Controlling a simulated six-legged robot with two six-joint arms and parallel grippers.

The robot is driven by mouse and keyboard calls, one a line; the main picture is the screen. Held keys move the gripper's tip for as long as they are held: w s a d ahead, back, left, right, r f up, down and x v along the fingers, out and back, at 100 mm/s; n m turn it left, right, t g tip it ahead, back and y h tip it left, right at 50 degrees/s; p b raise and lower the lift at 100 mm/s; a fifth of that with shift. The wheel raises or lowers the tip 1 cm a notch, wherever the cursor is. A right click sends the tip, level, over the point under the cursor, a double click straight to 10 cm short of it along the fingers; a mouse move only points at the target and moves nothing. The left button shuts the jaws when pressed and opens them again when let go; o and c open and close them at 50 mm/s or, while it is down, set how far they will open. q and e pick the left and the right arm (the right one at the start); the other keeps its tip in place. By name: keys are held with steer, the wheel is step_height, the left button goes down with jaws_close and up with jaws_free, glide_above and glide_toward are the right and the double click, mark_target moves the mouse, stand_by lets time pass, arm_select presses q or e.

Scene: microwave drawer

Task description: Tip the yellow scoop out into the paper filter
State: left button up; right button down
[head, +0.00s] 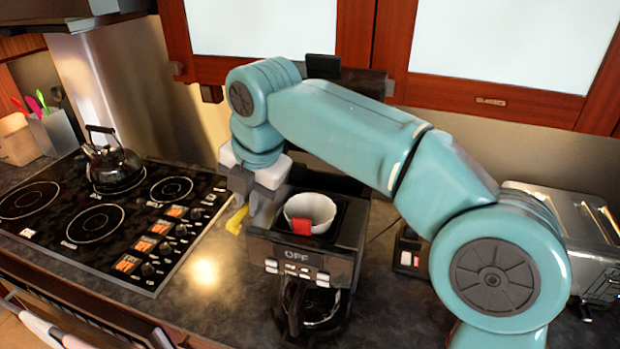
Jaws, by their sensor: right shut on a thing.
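The white paper filter (312,207) sits in the open top of the dark coffee maker (330,255), which reads OFF on its front. A small red piece shows at the filter's front edge. The yellow scoop (236,221) shows just left of the coffee maker's top, partly hidden by my gripper. My right gripper (252,208) is shut on the scoop, to the left of the filter. The scoop's bowl and contents cannot be made out. My left gripper is not in view.
A glass carafe (318,305) stands in the coffee maker. A stove (110,215) with a kettle (115,162) is at the left. A metal toaster (575,240) stands at the right. Cabinets hang above. The counter between stove and coffee maker is clear.

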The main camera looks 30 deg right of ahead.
steer(key=shift+w+a+g+h, duration=0.3)
steer(key=shift+w+a+g+b, duration=0.1)
steer(key=shift+a+g+b, duration=0.05)
steer(key=shift+g+b, duration=0.2)
steer(key=shift+w+r+h, duration=0.1)
steer(key=shift+r+h, duration=0.1)
steer(key=shift+h, duration=0.1)
step_height(320, 180, up, 4)
steer(key=shift+f, duration=0.25)
